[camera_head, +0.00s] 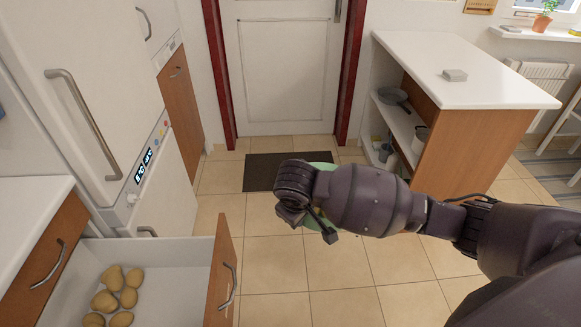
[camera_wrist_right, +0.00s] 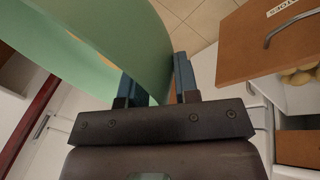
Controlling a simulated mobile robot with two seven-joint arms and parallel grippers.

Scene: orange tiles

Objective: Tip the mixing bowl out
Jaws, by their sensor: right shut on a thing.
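A green mixing bowl (camera_head: 322,156) is mostly hidden behind my right wrist in the head view, with only slivers of green showing. It fills the upper left of the right wrist view (camera_wrist_right: 135,40), where its curved wall stands between the two fingers. My right gripper (camera_wrist_right: 157,85) is shut on that wall, and the bowl is held up above the tiled floor. My left gripper is not in view.
An open drawer (camera_head: 222,275) at lower left holds several potatoes (camera_head: 104,302); a white fridge (camera_head: 95,100) stands behind it. A white-topped counter (camera_head: 465,65) with shelves is at right. A dark mat (camera_head: 262,172) lies before the door (camera_head: 283,70). The middle floor is clear.

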